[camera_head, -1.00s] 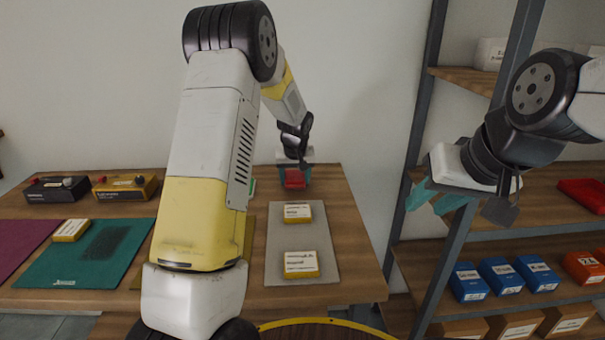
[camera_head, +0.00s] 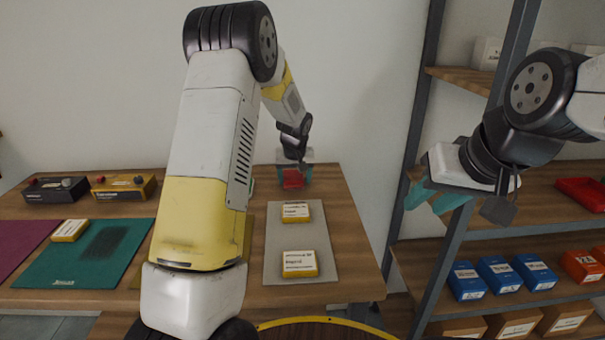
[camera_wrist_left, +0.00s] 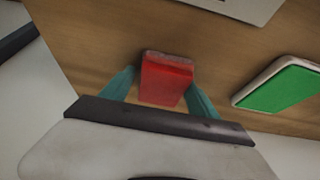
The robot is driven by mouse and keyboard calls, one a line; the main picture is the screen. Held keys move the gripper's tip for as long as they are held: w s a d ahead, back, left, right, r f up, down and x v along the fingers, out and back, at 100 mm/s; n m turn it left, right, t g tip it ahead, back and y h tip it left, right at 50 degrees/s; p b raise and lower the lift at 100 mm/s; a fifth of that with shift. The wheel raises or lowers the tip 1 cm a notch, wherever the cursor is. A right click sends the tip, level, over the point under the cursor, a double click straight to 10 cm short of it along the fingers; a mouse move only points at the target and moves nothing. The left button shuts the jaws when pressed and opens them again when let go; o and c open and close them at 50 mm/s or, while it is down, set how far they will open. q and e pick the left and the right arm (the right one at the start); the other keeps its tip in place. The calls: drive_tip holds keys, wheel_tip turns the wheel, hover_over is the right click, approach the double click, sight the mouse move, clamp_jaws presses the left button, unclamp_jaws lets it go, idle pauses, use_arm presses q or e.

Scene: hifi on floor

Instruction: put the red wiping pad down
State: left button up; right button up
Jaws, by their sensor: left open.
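The red wiping pad (camera_head: 292,181) is at the far right part of the table, beyond the grey mat. In the left wrist view the red pad (camera_wrist_left: 166,80) lies between the teal fingers of my left gripper (camera_wrist_left: 160,86), with a gap visible on at least the right side. It appears to rest on the wooden table top. My left gripper (camera_head: 294,178) is open around the pad, low over the table; its arm hides part of the table. My right gripper (camera_head: 433,197) is by the shelf, its teal fingers apart and nothing seen between them.
A green pad with a white edge (camera_wrist_left: 283,86) lies right of the gripper in the wrist view. The grey mat (camera_head: 285,237) carries two yellow-white boxes (camera_head: 296,211). A teal mat (camera_head: 55,267) and two devices (camera_head: 124,187) are left. A shelf rack (camera_head: 455,240) stands right.

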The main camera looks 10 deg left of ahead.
use_arm(q)
drive_tip(key=shift+s+a+f+g, duration=0.3)
drive_tip(key=shift+a+f, duration=0.2)
drive_tip(key=shift+f, duration=0.05)
drive_tip(key=shift+r, duration=0.1)
drive_tip(key=shift+w+r, duration=0.1)
drive_tip(key=shift+r, duration=0.2)
drive_tip(key=v, duration=1.2)
drive_tip(key=s+a+r+t+h, duration=0.1)
drive_tip(key=s+r, duration=0.4)
drive_tip(key=s, duration=0.3)
drive_tip(key=s+a+r+h, duration=0.1)
drive_tip(key=s+r, duration=0.3)
drive_tip(key=s, duration=0.3)
drive_tip(key=s+d+m+h, duration=0.1)
drive_tip(key=s+m, duration=0.1)
drive_tip(key=s, duration=1.6)
drive_tip(key=shift+s+d+m+t, duration=0.15)
drive_tip(key=shift+d+m+t, duration=0.2)
drive_tip(key=shift+m+t, duration=0.05)
drive_tip(key=shift+o, duration=0.5)
drive_tip(key=shift+r, duration=0.2)
